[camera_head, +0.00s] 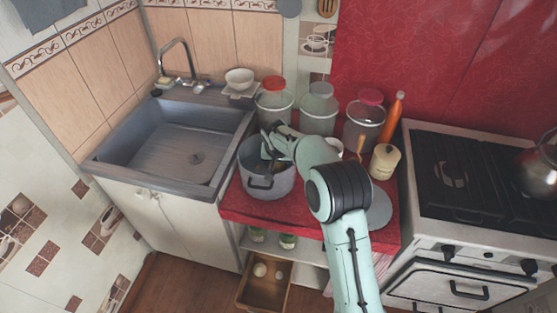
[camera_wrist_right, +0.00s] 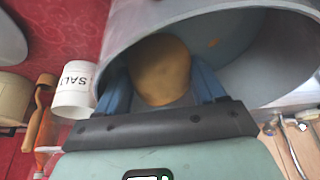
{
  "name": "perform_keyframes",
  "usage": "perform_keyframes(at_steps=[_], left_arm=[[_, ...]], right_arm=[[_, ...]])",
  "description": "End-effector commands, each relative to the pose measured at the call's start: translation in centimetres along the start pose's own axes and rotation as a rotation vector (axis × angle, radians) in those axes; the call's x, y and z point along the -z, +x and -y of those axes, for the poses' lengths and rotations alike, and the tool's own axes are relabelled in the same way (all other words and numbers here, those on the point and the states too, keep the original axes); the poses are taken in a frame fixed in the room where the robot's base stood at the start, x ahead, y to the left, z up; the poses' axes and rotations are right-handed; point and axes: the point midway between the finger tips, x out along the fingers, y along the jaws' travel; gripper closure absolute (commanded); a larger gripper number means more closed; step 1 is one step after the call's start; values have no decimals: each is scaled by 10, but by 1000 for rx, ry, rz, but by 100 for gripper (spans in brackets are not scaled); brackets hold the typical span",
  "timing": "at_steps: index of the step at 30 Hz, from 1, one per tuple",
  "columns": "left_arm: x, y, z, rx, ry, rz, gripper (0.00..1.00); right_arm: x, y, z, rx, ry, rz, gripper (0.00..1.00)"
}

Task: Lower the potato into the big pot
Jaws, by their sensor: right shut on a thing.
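The big pot (camera_head: 275,186) is grey metal with a dark handle and stands on the red counter, right of the sink. My right gripper (camera_head: 270,150) reaches down at the pot's mouth. In the right wrist view, its blue fingers (camera_wrist_right: 160,88) are shut on the brown potato (camera_wrist_right: 160,68), one on each side. The potato is framed by the pot's opening, with the inner wall (camera_wrist_right: 235,75) around it. I cannot tell whether it touches the bottom. A small orange patch shows inside the pot. My left gripper is not in view.
Lidded glass jars (camera_head: 317,115) stand behind the pot. A white salt container (camera_wrist_right: 73,92) is close beside it. A cream jar (camera_head: 384,162) and an orange bottle (camera_head: 393,118) stand further right, before the stove (camera_head: 455,180). The sink (camera_head: 175,150) is empty.

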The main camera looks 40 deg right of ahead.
Motion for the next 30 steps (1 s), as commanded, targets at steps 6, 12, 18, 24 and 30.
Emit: perform_keyframes(at_steps=[6,12,18,24,30], left_arm=[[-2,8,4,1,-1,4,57],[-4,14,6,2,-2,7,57],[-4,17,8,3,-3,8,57],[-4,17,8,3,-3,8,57],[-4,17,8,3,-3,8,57]], right_arm=[[-8,14,-3,-8,2,11,66],[-14,25,-5,-13,2,15,66],[-16,30,-5,-13,3,16,66],[-16,31,-5,-15,3,18,66],[-17,31,-6,-15,5,19,66]])
